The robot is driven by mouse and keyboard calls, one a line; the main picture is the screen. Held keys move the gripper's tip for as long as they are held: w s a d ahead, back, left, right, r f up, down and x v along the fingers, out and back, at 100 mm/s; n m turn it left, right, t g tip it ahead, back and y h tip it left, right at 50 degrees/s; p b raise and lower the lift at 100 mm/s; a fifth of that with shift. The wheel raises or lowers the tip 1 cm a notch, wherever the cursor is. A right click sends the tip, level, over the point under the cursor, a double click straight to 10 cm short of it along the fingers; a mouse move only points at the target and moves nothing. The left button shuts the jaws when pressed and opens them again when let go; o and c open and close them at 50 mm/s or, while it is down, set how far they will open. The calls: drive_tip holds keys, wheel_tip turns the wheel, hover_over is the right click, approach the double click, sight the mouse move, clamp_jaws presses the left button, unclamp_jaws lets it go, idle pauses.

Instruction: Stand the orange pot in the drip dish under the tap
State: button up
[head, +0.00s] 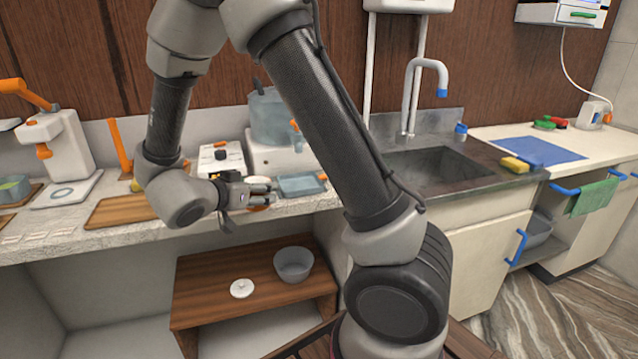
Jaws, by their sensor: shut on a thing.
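My gripper (270,190) is at the counter's front edge, its fingers pointing right. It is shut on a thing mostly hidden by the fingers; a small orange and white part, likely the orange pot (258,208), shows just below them. A shallow blue-grey dish (302,186), which looks like the drip dish, lies just right of the fingertips. Behind it a translucent blue water container (272,118) stands on a white base, with a small orange tap (295,125) at its front right. Whether the pot touches the counter I cannot tell.
A white appliance (221,160) stands behind my gripper. A wooden board (122,211) and a white machine with orange handles (55,145) are to the left. A sink (435,168) is to the right. Below, a wooden shelf (215,285) holds a bowl (293,264) and a white lid (241,288).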

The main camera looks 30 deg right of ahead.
drive_tip(key=shift+s+d+r+m+g, duration=0.1)
drive_tip(key=shift+s+d+m+g, duration=0.25)
drive_tip(key=shift+s+d, duration=0.3)
hover_over(300, 186)
drive_tip(key=shift+s+a+r, duration=0.1)
drive_tip(key=shift+s+a, duration=0.1)
drive_tip(key=shift+a, duration=0.05)
drive_tip(key=shift+d+f, duration=0.1)
drive_tip(key=shift+f, duration=0.1)
drive_tip(key=shift+w+f, duration=0.1)
drive_tip(key=shift+f, duration=1.45)
drive_tip(key=shift+f, duration=0.1)
drive_tip(key=o, duration=1)
drive_tip(key=shift+c, duration=0.2)
